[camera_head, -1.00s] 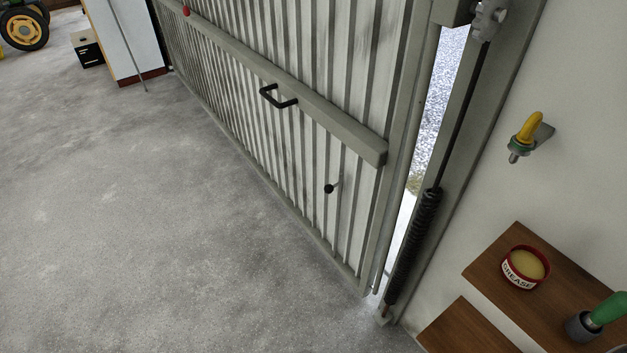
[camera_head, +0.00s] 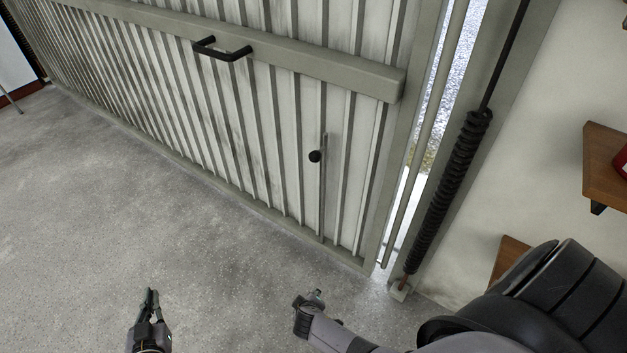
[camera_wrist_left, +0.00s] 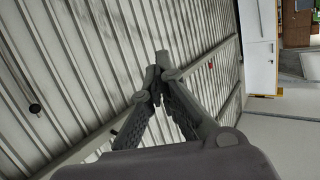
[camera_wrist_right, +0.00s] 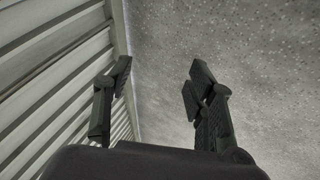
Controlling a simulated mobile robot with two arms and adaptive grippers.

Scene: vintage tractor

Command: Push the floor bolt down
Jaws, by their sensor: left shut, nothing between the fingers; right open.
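The floor bolt is a thin upright rod (camera_head: 323,205) with a black round knob (camera_head: 315,156), low on the ribbed metal door (camera_head: 290,130). The knob also shows at the left edge of the left wrist view (camera_wrist_left: 35,108). My left gripper (camera_head: 150,294) is shut and empty, over the floor at the bottom left of the head view. In the left wrist view its fingertips (camera_wrist_left: 160,72) meet. My right gripper (camera_head: 308,298) is below the bolt in the head view, apart from it. In the right wrist view its fingers (camera_wrist_right: 160,72) are open with nothing between them.
A black handle (camera_head: 222,50) sits on the door's crossbar (camera_head: 330,75). A black spring (camera_head: 447,195) stands by the gap at the door's right edge. A wooden shelf (camera_head: 603,165) juts from the right wall. The concrete floor (camera_head: 90,200) before the door is clear.

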